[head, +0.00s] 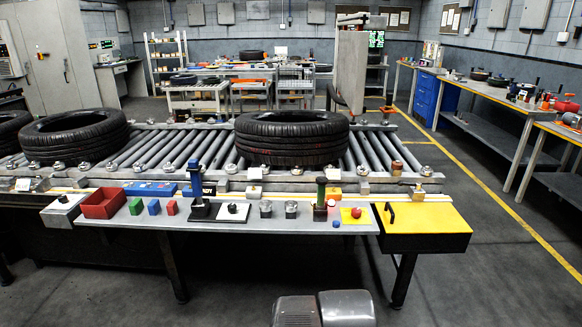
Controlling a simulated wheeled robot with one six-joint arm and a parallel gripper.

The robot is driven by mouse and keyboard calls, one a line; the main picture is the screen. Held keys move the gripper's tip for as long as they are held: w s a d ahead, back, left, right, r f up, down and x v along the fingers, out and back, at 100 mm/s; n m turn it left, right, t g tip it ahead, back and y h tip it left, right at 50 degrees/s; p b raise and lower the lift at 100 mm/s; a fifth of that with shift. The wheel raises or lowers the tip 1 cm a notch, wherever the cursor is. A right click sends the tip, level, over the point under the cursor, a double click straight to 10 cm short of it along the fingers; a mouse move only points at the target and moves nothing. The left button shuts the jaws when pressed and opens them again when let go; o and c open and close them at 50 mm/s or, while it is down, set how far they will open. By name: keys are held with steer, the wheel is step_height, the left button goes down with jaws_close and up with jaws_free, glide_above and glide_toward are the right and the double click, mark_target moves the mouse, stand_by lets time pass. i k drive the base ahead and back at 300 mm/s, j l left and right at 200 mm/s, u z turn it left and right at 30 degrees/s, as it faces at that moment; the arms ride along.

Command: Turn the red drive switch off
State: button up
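A white plate with a black knob (233,208) lies further left. My gripper is not in view; only grey parts of my own body show at the bottom edge.
A tyre (292,138) lies on the roller conveyor (180,146) behind the bench. A blue upright post (195,178), small coloured blocks (154,207) and a red bin (103,204) stand left. A yellow box (424,222) adjoins the right end. The floor in front is clear.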

mark_target(355, 213)
steer(key=i+l+u, duration=0.2)
steer(key=i, duration=0.3)
steer(key=i+l+u, duration=0.25)
steer(key=i, duration=0.2)
